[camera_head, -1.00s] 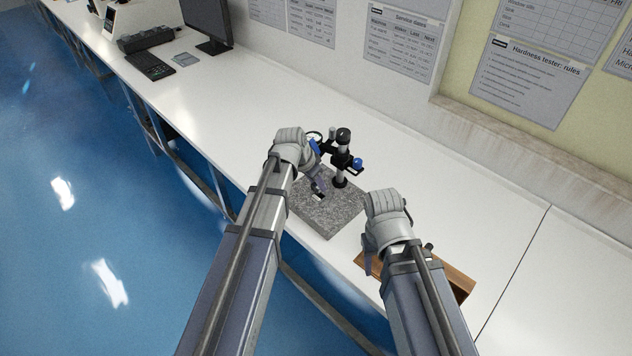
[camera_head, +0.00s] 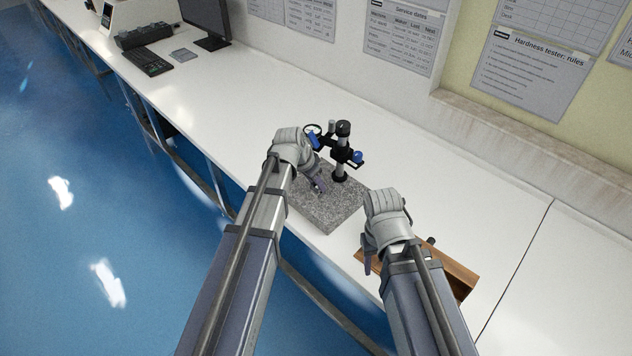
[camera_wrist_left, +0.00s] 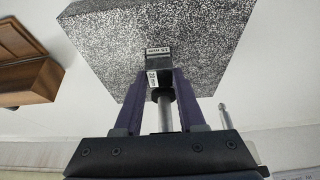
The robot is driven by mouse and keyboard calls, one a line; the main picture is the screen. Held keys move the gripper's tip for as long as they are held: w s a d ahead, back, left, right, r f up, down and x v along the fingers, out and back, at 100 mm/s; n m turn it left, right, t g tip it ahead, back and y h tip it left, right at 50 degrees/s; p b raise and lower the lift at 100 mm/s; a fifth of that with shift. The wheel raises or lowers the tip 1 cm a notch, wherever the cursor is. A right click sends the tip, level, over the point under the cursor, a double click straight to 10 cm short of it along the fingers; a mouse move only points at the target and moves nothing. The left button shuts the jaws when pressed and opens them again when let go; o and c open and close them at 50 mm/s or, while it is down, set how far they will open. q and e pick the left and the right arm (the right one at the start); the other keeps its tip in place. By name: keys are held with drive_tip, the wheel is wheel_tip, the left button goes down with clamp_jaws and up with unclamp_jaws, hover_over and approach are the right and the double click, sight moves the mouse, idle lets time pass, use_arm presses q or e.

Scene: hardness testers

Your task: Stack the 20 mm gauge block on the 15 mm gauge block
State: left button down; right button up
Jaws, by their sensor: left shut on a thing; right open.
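My left gripper (camera_head: 319,188) is low over the granite plate (camera_head: 330,216), its fingers pointing down. In the left wrist view its purple fingers (camera_wrist_left: 160,80) are shut on a small steel block (camera_wrist_left: 153,79), apparently the 20 mm gauge block, with a code-like mark. Just beyond the fingertips a labelled steel face (camera_wrist_left: 158,51), apparently the 15 mm gauge block, lies against the granite. The two are close or touching; I cannot tell which. Both blocks are hidden by the gripper in the head view. My right gripper (camera_head: 368,262) is open, beside the wooden box.
A black stand with a post (camera_head: 341,160) and blue knobs stands on the plate's back part, close to my left gripper. The wooden box (camera_head: 459,277) is at the right, partly behind my right arm. The white bench (camera_head: 440,180) is clear behind them.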

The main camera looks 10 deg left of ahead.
use_arm(q)
drive_tip(key=shift+f+b, duration=0.4)
use_arm(e)
drive_tip(key=shift+f, duration=0.4)
use_arm(q)
drive_tip(key=shift+c, duration=2.1)
unclamp_jaws()
drive_tip(key=p+v, duration=0.7)
drive_tip(key=v, duration=0.1)
use_arm(e)
wheel_tip(320, 180, up, 7)
drive_tip(key=shift+r, duration=0.15)
use_arm(q)
drive_tip(key=shift+f, duration=0.1)
drive_tip(key=shift+d, duration=0.1)
drive_tip(key=s+d+n+g+y, duration=0.1)
drive_tip(key=s+d, duration=0.3)
drive_tip(key=s, duration=0.6)
drive_tip(key=s+d+f+n+g+y, duration=0.1)
drive_tip(key=s+d, duration=0.4)
drive_tip(key=s, duration=0.5)
drive_tip(key=shift+s+d+f+n+g+y, duration=0.25)
drive_tip(key=shift+n+g+y, duration=0.25)
drive_tip(key=shift+g+y, duration=0.55)
